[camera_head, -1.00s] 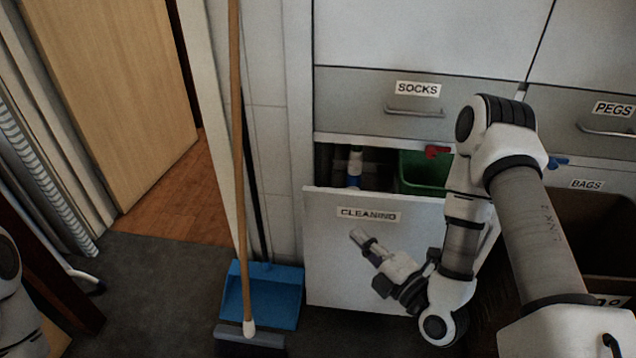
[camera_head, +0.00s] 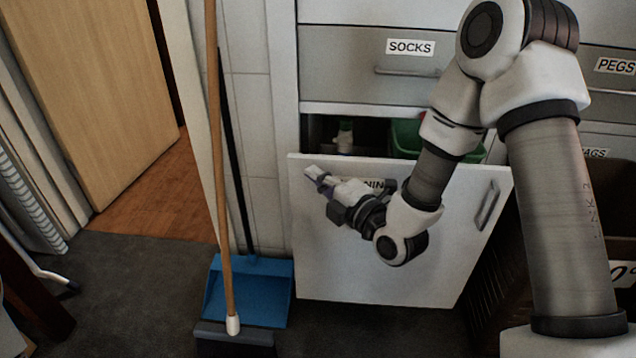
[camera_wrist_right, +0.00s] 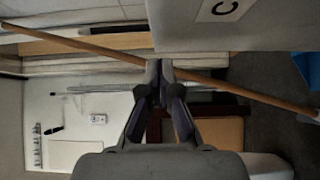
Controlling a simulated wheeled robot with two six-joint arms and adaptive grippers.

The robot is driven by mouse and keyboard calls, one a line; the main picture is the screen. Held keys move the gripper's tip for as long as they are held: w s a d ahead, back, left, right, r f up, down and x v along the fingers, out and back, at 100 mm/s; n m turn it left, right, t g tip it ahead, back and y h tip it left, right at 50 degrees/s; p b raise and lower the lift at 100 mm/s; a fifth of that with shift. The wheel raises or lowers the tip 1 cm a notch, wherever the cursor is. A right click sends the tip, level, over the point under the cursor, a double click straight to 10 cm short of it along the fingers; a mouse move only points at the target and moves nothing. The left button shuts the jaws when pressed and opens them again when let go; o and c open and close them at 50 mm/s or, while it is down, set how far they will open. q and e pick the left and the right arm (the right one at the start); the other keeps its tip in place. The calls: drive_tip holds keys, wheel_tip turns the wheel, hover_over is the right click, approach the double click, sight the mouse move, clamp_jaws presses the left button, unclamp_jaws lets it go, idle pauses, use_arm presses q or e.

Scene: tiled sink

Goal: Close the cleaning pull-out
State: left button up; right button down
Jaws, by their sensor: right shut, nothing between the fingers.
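The cleaning pull-out (camera_head: 330,262) stands open below the socks drawer. Its white front is out from the cabinet, with a dark gap behind its top edge. My right forearm and gripper partly hide its label. A vertical handle (camera_head: 488,205) is at its right side. Inside are a bottle (camera_head: 345,137) and a green bin (camera_head: 405,138). My right gripper (camera_head: 312,172) is shut and empty, in front of the panel near its upper left corner. Whether it touches is unclear. In the wrist view its fingertips (camera_wrist_right: 159,66) are beside the panel's edge (camera_wrist_right: 190,25). My left gripper is out of view.
A broom (camera_head: 217,150) and blue dustpan (camera_head: 250,292) stand left of the pull-out, close to its front. A dark crate (camera_head: 515,255) is to its right, partly behind my arm. Dark floor lies open further left.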

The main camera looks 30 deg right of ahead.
sight(314, 162)
drive_tip(key=shift+w+d, duration=0.65)
drive_tip(key=shift+w, duration=0.3)
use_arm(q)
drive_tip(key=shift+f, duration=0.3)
use_arm(e)
drive_tip(key=shift+d, duration=0.1)
